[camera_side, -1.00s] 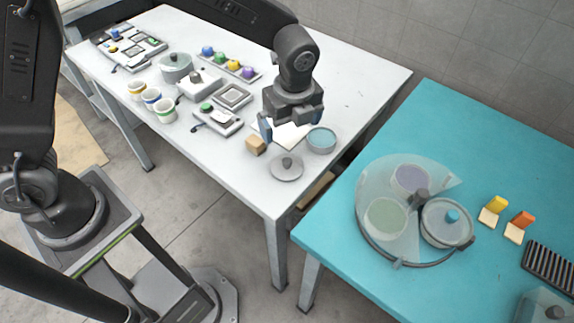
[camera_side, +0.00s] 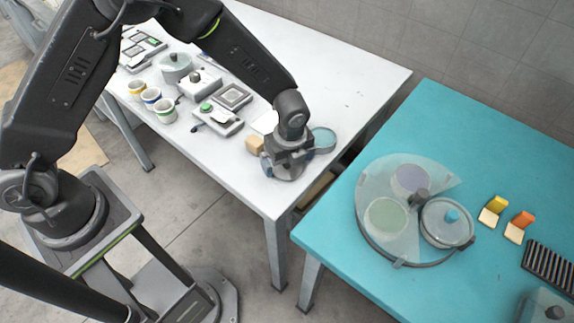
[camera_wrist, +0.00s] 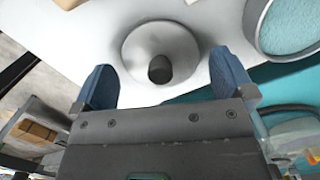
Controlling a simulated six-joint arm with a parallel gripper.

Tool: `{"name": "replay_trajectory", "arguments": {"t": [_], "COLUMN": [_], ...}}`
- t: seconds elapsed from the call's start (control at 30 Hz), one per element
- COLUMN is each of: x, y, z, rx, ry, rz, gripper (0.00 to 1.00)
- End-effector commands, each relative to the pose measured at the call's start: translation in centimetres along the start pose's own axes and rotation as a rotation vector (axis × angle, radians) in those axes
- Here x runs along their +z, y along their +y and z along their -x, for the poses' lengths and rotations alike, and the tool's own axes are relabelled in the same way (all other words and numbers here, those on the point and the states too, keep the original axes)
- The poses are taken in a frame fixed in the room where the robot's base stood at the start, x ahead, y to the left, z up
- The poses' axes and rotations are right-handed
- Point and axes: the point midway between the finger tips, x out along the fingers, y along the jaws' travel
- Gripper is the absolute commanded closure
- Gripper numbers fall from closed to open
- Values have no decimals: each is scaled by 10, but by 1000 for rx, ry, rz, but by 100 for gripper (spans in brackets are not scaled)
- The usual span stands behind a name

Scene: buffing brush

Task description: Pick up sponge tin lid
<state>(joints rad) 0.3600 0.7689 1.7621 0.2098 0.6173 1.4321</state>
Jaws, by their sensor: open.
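The sponge tin lid is a round grey lid with a dark knob (camera_wrist: 160,50), lying on the white table near its front corner. In the wrist view it sits just past and between my gripper's blue fingers. My gripper (camera_wrist: 162,88) is open, with a finger to each side of the knob and nothing held. In the side view my gripper (camera_side: 284,172) is low over the lid and hides most of it. A round tin with blue-grey contents (camera_side: 322,138) stands close to the right of my gripper, partly hidden; its rim also shows in the wrist view (camera_wrist: 284,28).
A wooden block (camera_side: 255,145) stands just left of my gripper. Cups (camera_side: 152,98), a grey pot (camera_side: 175,66) and small devices (camera_side: 220,120) fill the table's left part. The teal table (camera_side: 340,225) at right holds a round clear-covered turntable (camera_side: 375,235) and colored brushes (camera_side: 495,208).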

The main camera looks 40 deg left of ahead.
Motion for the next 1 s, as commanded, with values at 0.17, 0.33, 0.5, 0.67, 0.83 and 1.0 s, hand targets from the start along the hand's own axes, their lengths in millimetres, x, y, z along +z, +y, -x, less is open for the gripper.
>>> {"name": "replay_trajectory", "arguments": {"t": [0.17,0.33,0.5,0.67,0.83,1.0], "x": [0,0,0,0,0,0], "y": [0,0,0,0,0,0], "z": [-9,-8,-8,-8,-8,-7], "rx": [0,-1,0,0,-1,-1], "ry": [0,0,0,0,0,0], "rz": [0,0,0,0,0,0], "gripper": [0,1,17,33,40,40]}}
